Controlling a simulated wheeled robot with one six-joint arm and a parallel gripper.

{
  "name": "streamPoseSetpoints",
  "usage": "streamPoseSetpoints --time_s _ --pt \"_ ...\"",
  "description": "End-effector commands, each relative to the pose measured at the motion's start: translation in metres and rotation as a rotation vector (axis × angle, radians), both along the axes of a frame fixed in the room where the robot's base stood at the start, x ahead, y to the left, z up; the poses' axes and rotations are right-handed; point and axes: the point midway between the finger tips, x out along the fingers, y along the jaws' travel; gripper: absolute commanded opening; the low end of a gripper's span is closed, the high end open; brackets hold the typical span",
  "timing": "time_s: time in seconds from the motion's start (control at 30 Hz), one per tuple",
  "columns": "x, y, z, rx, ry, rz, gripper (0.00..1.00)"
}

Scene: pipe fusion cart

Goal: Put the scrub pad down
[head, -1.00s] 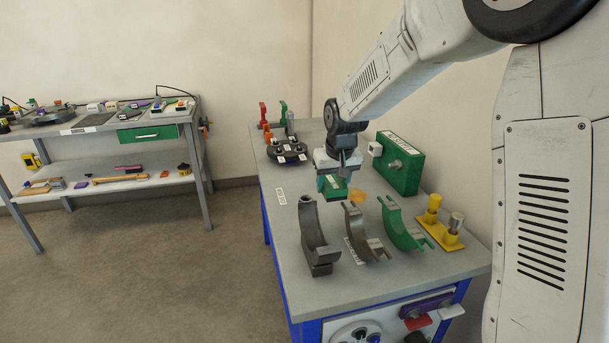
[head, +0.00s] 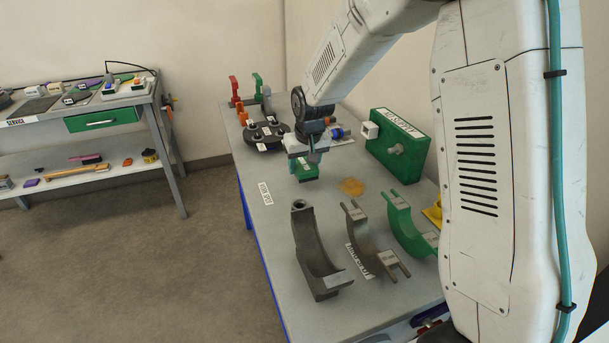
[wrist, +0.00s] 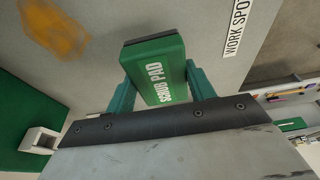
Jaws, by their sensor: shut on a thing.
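In the head view the pad (head: 307,173) shows below my gripper (head: 305,165), over the grey cart top (head: 262,216). I cannot tell whether its underside touches the surface. A "WORK SPOT" label (head: 265,194) lies on the top to the left of the pad; the label (wrist: 237,28) also shows in the wrist view.
An orange stain (head: 351,186) lies right of the pad. Grey curved clamps (head: 318,255) and a green one (head: 408,225) stand nearer. A dark round device (head: 262,137) is at the back left. A service bench (head: 105,121) stands apart at left.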

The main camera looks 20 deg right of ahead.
Motion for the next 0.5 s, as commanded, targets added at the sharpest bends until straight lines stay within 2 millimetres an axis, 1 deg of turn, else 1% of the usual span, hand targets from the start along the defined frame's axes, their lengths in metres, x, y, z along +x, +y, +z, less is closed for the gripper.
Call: streamPoseSetpoints --time_s 0.13,0.3,0.37,0.5 --pt "0.000 0.000 -0.012 0.000 0.000 0.000 0.28" --pt "0.000 -0.001 -0.037 0.000 0.002 -0.001 0.28" --pt "0.000 -0.001 -0.039 -0.001 0.000 -0.001 0.28" --pt "0.000 -0.002 -0.039 0.000 -0.002 -0.002 0.28"
